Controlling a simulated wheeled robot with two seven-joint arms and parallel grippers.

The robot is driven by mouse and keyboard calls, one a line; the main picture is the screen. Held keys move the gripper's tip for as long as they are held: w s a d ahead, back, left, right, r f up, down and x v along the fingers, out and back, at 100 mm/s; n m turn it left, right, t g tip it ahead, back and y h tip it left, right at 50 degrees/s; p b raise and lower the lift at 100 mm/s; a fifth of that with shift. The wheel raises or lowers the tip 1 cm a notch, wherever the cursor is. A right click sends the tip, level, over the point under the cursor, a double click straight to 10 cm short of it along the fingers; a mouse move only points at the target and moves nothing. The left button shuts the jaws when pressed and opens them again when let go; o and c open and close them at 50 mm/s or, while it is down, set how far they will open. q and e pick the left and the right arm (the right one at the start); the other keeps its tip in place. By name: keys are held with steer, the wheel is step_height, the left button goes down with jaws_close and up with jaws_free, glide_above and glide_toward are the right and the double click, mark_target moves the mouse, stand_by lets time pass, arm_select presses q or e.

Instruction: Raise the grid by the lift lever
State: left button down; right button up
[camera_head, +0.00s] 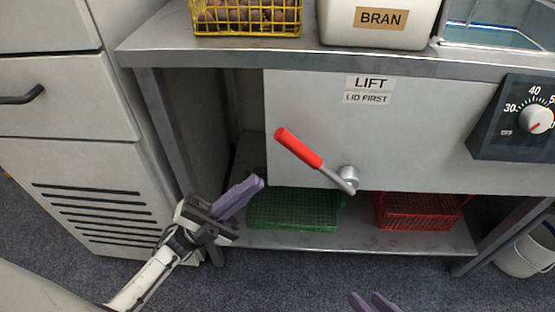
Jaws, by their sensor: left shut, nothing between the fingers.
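The lift lever (300,149) has a red handle that slopes up to the left from a metal arm on a round pivot. It sits on the grey front panel (420,130), below a label reading LIFT, LID FIRST (368,90). My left gripper (258,183) has purple fingers, is shut and empty, and is below and left of the red handle, apart from it. My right gripper (374,303) shows only its purple fingertips at the bottom edge, with a gap between them. The grid is not clearly visible.
A green basket (292,224) and a red basket (420,212) stand on the lower shelf (360,240). A dial (536,119) is on the right. A yellow basket (247,30) and a BRAN bin (375,42) stand on top. A white cabinet (75,130) borders the left.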

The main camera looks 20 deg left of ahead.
mark_target(318, 159)
arm_select(q)
steer(key=x, duration=0.7)
steer(key=shift+w+d+r, duration=0.2)
steer(key=shift+d+r, duration=0.05)
